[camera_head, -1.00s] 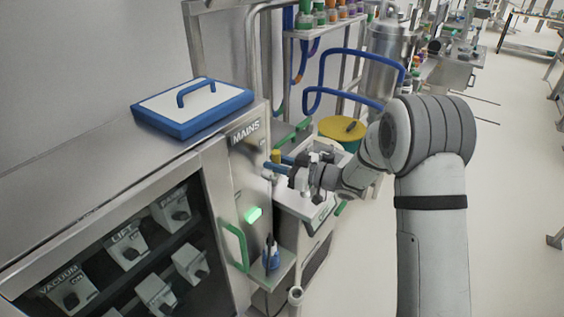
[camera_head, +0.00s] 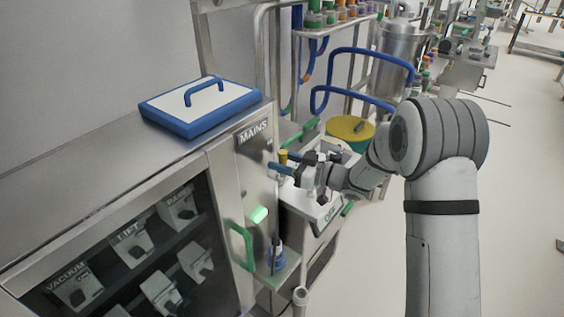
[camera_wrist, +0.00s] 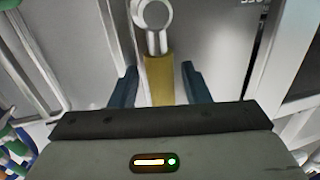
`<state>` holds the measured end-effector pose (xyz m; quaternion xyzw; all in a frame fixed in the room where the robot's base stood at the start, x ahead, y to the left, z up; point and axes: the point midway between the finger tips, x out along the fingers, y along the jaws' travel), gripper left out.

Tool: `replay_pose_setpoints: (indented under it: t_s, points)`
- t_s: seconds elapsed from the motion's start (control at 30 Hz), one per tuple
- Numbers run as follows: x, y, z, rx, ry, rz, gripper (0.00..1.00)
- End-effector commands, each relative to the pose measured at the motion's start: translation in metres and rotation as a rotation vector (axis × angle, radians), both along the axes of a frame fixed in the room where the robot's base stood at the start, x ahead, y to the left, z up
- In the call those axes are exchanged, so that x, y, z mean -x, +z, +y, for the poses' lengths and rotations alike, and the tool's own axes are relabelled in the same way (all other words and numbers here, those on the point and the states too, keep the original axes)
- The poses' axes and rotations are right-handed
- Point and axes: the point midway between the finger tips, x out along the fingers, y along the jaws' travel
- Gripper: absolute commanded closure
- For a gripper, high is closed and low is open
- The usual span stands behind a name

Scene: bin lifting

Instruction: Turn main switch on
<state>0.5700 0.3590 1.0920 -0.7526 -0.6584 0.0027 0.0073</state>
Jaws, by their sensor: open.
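The main switch is on the metal cabinet front below the MAINS label (camera_head: 253,132). In the wrist view it shows a round grey hub (camera_wrist: 153,14) with a yellow handle (camera_wrist: 159,80) pointing down the picture toward my gripper. My gripper (camera_wrist: 158,84) is open, with one blue finger on each side of the yellow handle and visible gaps on both sides. In the head view my gripper (camera_head: 281,170) is at the cabinet front, and the yellow handle end (camera_head: 283,156) shows just above its fingers. The rest of the switch is mostly hidden there.
A green lamp (camera_head: 258,215) glows on the cabinet front, above a green door handle (camera_head: 242,246). A blue-rimmed lid (camera_head: 201,107) lies on the cabinet top. A cart with a yellow-lidded bucket (camera_head: 350,128) stands behind my gripper.

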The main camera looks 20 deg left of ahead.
Motion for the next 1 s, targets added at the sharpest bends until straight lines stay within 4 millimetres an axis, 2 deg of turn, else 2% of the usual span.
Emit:
replay_pose_setpoints:
  t_s: [0.23,0.5,0.63,1.0]
  points:
    - [0.001,-0.002,-0.008,0.001,-0.001,0.000,0.57]
    - [0.006,-0.003,-0.054,0.000,-0.003,-0.001,0.57]
    - [0.008,-0.002,-0.070,0.000,-0.003,-0.001,0.57]
    - [0.011,-0.001,-0.077,0.000,0.002,0.000,0.57]
